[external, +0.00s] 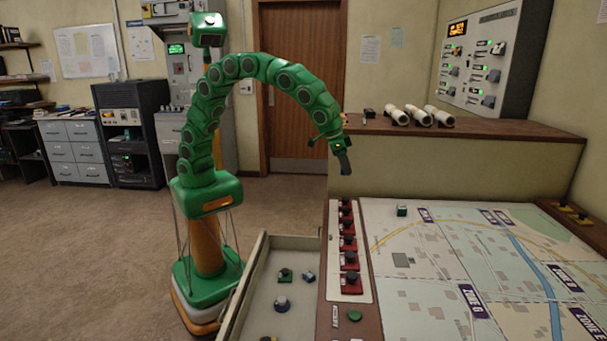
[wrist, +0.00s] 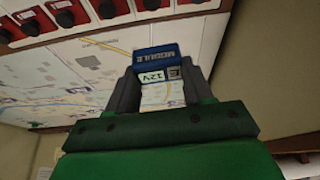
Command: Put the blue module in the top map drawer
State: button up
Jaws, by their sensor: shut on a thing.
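The blue module (wrist: 155,52) has a white label and sits between the fingers of my gripper (wrist: 158,68) in the wrist view. My gripper is shut on it. In the external view my gripper (external: 343,160) hangs in the air near the far left corner of the map table, above and beyond the open drawer; the blue module is not distinct there. The map drawer (external: 300,252) is pulled out at the table's left side, with several small items inside.
The map table (external: 420,290) has a row of red switches (external: 348,256) along its left edge, beside the drawer. A wooden-topped ledge (external: 480,131) with white cylinders (external: 418,115) stands behind it.

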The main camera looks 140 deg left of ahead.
jog(key=s+d+n+g+y, duration=0.1)
jog(key=s+d+n+g, duration=0.1)
jog(key=s+d+n, duration=0.6)
jog(key=n+g+h, duration=0.1)
jog(key=n+g, duration=0.4)
jog(key=n, duration=0.5)
send_over(280, 257)
jog(key=w+d, duration=0.1)
jog(key=shift+t, duration=0.3)
jog(key=f, duration=4.5)
jog(key=shift+w+d, duration=0.15)
jog(key=shift+w, duration=0.05)
jog(key=shift+f, duration=0.1)
jog(key=o, duration=1.1)
jog(key=v, duration=1.2)
